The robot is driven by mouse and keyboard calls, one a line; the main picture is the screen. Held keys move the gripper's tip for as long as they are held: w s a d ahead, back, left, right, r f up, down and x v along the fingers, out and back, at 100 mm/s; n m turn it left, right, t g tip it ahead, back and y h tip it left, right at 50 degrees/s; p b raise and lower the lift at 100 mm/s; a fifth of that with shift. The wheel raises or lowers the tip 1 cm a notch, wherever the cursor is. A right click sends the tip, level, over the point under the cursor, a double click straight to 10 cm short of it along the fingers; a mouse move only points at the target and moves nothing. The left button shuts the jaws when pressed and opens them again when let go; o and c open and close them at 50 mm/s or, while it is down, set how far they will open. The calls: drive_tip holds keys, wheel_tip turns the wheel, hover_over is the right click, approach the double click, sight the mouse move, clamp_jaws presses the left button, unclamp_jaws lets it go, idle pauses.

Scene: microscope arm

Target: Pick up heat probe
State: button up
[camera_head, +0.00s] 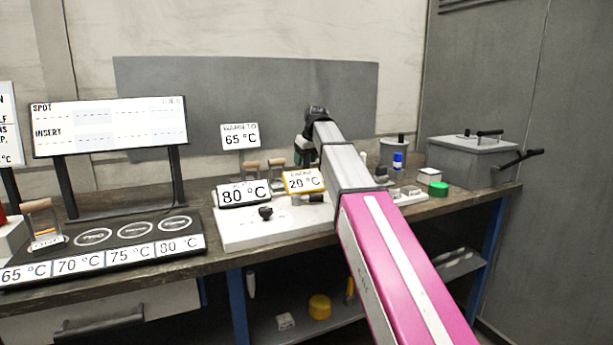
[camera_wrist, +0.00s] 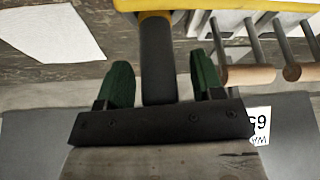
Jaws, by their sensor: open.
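The heat probe appears to be the yellow-framed piece reading 20 °C (camera_head: 304,181), at the middle of the bench in the head view. In the wrist view its dark grey handle (camera_wrist: 158,60) runs down from a yellow body (camera_wrist: 150,5) at the top edge. My gripper (camera_wrist: 162,75) is open, with one green finger on each side of the handle. A narrow gap shows between each finger and the handle. In the head view my gripper (camera_head: 303,150) is mostly hidden behind my arm, just above the yellow-framed piece.
Wooden-handled tools (camera_wrist: 250,74) stand close beside the right finger. A white block (camera_head: 265,228) carries an 80 °C sign (camera_head: 243,194). A hotplate panel (camera_head: 130,235) lies left. A green-lidded jar (camera_head: 438,189) and a grey lidded box (camera_head: 470,160) stand right.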

drive_tip(key=c, duration=1)
drive_tip(key=shift+r, duration=0.1)
